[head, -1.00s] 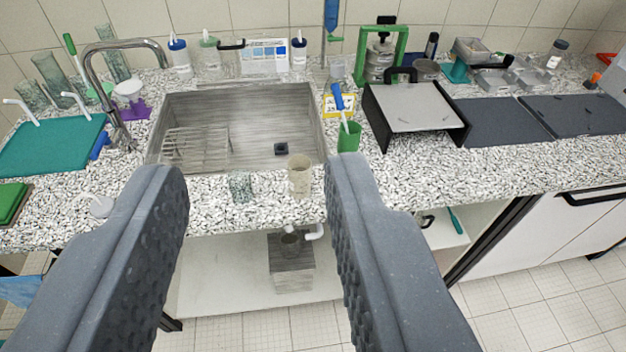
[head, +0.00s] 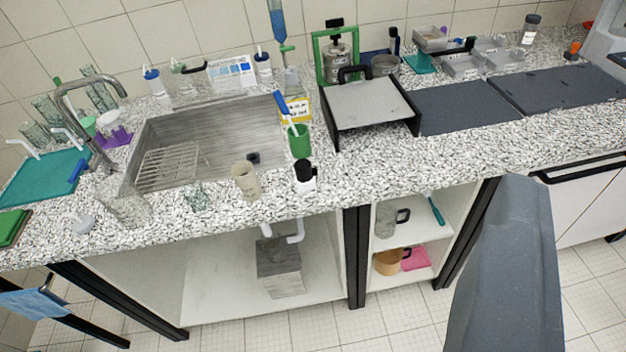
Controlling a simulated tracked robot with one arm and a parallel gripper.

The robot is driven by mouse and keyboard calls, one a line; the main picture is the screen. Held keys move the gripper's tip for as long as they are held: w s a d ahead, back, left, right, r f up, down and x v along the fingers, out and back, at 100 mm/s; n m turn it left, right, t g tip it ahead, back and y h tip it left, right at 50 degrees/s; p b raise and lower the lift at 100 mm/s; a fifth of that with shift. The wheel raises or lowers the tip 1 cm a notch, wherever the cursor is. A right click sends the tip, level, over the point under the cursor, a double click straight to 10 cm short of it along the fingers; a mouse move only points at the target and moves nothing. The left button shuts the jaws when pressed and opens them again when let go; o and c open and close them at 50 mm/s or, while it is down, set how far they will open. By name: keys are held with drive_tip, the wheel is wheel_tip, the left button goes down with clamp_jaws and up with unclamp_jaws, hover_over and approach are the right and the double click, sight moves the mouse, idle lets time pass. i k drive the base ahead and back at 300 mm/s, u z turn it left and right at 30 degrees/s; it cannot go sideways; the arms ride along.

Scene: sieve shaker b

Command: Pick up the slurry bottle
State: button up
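A small white bottle with a black cap (head: 306,184) stands upright at the counter's front edge, right of a beige cup (head: 246,180). It fits the slurry bottle best, but I can read no name on it. A clear jar with a dark lid (head: 529,30) stands at the back right. Only one finger of my gripper (head: 510,270) shows, low at the right. The other finger is out of view, so the gripper is spread wide. The visible finger is well to the right of the black-capped bottle in the picture and does not touch it.
A steel sink (head: 215,125) lies behind the cup. Clear glassware (head: 124,204) stands at the left front. Counter right of the bottle is clear.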

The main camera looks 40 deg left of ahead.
sight(244, 173)
drive_tip(key=z, duration=1.8)
drive_tip(key=k, duration=1.45)
drive_tip(key=u, duration=2.45)
drive_tip(key=i, duration=1)
